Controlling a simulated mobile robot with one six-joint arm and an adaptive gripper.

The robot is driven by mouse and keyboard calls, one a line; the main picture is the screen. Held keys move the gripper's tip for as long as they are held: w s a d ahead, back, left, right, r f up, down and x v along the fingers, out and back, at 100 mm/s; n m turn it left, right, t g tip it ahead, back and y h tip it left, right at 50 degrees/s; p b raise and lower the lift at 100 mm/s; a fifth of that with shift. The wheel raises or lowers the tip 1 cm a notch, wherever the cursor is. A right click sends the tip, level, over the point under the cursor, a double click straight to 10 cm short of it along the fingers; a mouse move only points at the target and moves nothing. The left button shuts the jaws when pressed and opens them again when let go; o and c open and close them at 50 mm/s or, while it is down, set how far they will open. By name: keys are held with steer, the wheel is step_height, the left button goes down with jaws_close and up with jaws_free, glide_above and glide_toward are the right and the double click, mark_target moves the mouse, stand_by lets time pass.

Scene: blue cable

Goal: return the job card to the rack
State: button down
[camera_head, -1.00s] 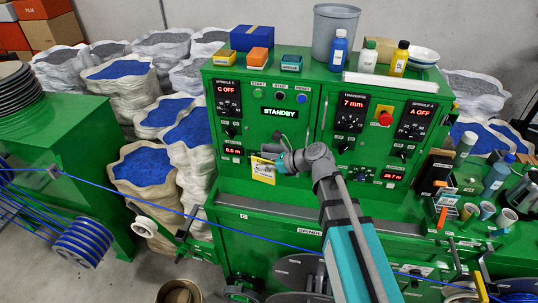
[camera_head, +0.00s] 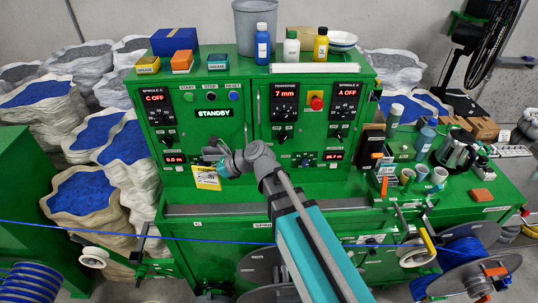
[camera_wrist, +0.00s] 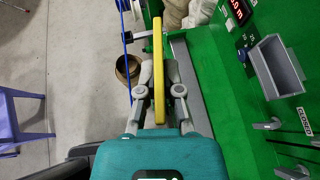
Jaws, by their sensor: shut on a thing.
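The job card (camera_head: 206,178) is a small yellow-edged card with a pale printed face. My gripper (camera_head: 216,163) is shut on it, in front of the green cabinet's lower left panel. In the wrist view my gripper (camera_wrist: 160,85) pinches the card (camera_wrist: 159,70), seen edge-on as a yellow strip between both fingers. The card is clear of the cabinet front. A grey open-topped holder (camera_wrist: 278,68) is fixed to the green panel at the right of the wrist view, apart from the card. I cannot tell whether it is the rack.
The green cabinet (camera_head: 245,133) has displays, knobs and a STANDBY sign. A blue cable (camera_head: 120,232) runs across in front, below the card. Bottles and boxes stand on top. Cups and a kettle (camera_head: 457,150) stand on the right bench. White sacks (camera_head: 80,192) fill the left.

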step_height(320, 180, down, 16)
steer(key=b, duration=1.5)
steer(key=shift+r, duration=0.15)
